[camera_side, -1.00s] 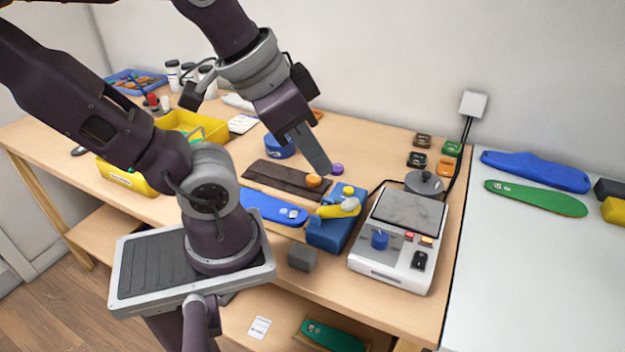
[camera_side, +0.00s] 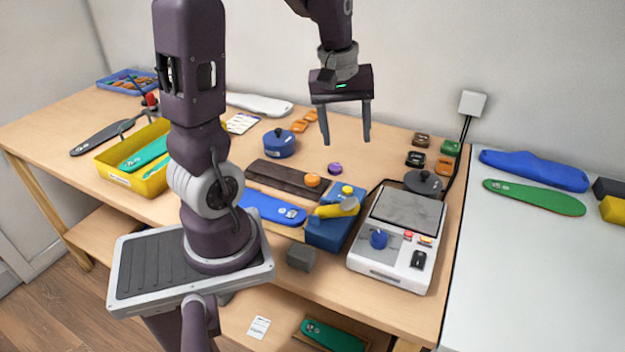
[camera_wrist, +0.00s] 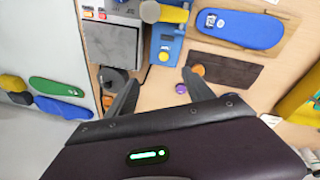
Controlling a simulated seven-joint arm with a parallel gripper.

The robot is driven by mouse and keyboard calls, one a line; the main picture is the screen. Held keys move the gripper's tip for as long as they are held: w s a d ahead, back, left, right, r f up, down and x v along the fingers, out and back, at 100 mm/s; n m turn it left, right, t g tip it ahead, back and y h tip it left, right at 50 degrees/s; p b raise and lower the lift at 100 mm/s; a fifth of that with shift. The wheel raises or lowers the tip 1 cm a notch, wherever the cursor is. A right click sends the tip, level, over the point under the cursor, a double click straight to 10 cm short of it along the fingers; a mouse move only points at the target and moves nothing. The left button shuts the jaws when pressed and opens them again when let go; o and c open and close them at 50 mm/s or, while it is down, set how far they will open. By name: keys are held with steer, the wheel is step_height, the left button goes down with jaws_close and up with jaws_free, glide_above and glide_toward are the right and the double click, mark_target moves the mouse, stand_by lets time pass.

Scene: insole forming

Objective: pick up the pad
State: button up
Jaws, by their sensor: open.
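Two small round pieces could be the pad; I cannot tell which is meant. The orange one (camera_side: 312,180) sits on the dark brown strip (camera_side: 270,175), and the purple one (camera_side: 335,168) lies on the bare table just beside it. In the wrist view the orange piece (camera_wrist: 198,70) is near the right fingertip, and the purple piece (camera_wrist: 181,89) shows between the fingers, close to the right one. My gripper (camera_side: 347,142) is open and empty, pointing down, well above the table behind these pieces. It also shows in the wrist view (camera_wrist: 160,77).
A blue press with a yellow handle (camera_side: 335,208) and a white heater box (camera_side: 395,240) stand close in front and right. A blue insole (camera_side: 270,209) lies left of the press. A blue round pot (camera_side: 279,143) and small orange blocks (camera_side: 305,121) stand behind.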

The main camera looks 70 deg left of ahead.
mark_target(312, 177)
steer(key=a+f+n, duration=0.2)
steer(key=a+f, duration=0.1)
steer(key=a, duration=0.1)
steer(key=s+a+f+n+g, duration=0.1)
steer(key=a+f+n, duration=0.1)
steer(key=a+f, duration=0.1)
steer(key=s+a+f+n+g, duration=0.1)
steer(key=a+f+n, duration=0.1)
steer(key=a+f, duration=0.2)
steer(key=shift+s+a+n+h, duration=0.25)
steer(key=shift+a+n+h, duration=0.05)
steer(key=f, duration=0.7)
steer(key=shift+s+d+f, duration=0.1)
steer(key=shift+s+f, duration=0.15)
steer(key=shift+f, duration=0.15)
steer(key=shift+c, duration=0.4)
jaws_close()
